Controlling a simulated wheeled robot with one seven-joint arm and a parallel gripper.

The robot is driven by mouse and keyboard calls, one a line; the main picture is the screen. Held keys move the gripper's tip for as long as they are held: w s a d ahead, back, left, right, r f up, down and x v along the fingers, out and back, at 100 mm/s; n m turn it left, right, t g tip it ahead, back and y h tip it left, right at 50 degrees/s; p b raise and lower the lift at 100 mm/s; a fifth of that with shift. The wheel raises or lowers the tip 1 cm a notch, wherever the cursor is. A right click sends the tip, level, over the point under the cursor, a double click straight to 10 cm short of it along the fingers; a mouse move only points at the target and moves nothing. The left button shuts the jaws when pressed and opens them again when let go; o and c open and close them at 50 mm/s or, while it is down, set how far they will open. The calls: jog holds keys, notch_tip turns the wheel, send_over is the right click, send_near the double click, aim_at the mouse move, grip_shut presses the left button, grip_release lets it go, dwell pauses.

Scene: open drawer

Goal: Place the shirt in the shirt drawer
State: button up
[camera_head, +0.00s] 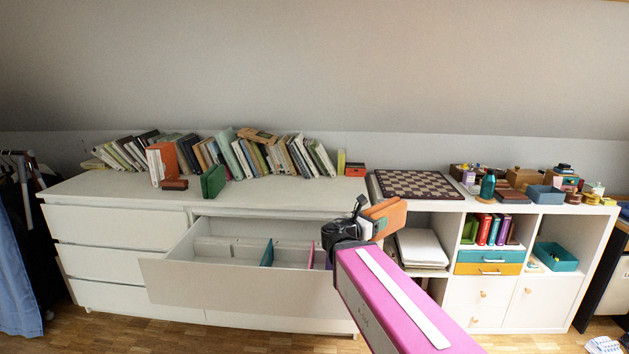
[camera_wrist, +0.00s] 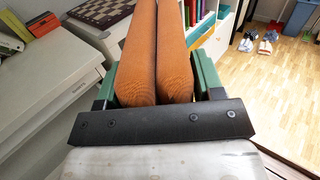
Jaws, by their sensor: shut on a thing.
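My gripper (camera_head: 368,224) is shut on an orange, folded-looking item (camera_head: 386,216), which seems to be the shirt. In the wrist view the orange item (camera_wrist: 157,50) shows as two long, rounded folds between the green fingers. One drawer (camera_head: 235,287) of the white dresser is pulled open. My gripper and the orange item are up at the drawer's right end, near the cabinet's left side, apart from the drawer floor. Inside the drawer are pale dividers or folded items at the left, a teal upright piece (camera_head: 267,253) and a pink one further right. My arm hides the drawer's right end.
The dresser top (camera_head: 110,187) bears a row of books and a green box (camera_head: 213,180). A chessboard (camera_head: 418,184) and small boxes stand on the white shelf unit to the right. White folded items (camera_head: 421,248) lie in its left cubby. The wooden floor in front is clear.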

notch_tip(320, 180, down, 7)
jog(key=shift+r, duration=3.5)
jog(key=shift+f, duration=3.55)
jog(key=shift+a, duration=0.1)
dwell(0.7)
